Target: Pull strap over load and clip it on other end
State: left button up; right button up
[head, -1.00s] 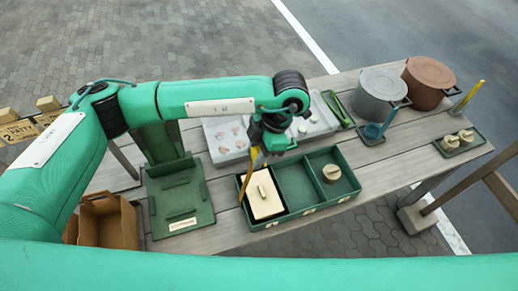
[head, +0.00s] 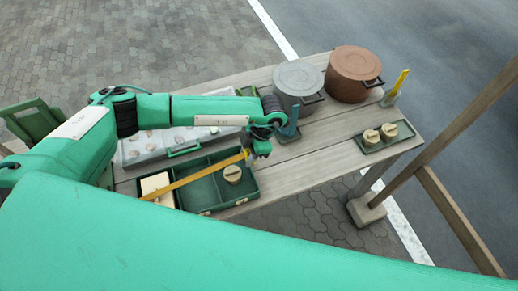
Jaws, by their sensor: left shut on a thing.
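A yellow strap (head: 200,174) runs taut and slanting over the green divided tray (head: 230,203), from its left end up to my left gripper. My left gripper (head: 261,150) is shut on the strap's end at the tray's right, back side. Under the strap, a cream block (head: 155,184) lies in the left compartment. The fingertips are small and partly hidden. I cannot make out a clip. My right gripper is out of view.
A grey pot (head: 298,82) and a brown pot (head: 352,70) stand behind on the wooden table (head: 300,175). A small green tray (head: 389,138) with two cream pieces is at right. A pale tray (head: 150,147) lies behind the divided tray. Wooden posts (head: 440,135) rise at right.

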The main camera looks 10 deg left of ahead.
pick_arm(q)
jog(key=shift+w+d+f, duration=0.1)
jog(key=shift+d+f, duration=0.05)
jog(key=shift+f, duration=0.15)
jog(key=shift+f+b, duration=0.4)
jog(key=shift+f, duration=0.6)
notch_tip(320, 180, down, 2)
jog(key=shift+f+b, duration=0.1)
jog(key=shift+b, duration=0.95)
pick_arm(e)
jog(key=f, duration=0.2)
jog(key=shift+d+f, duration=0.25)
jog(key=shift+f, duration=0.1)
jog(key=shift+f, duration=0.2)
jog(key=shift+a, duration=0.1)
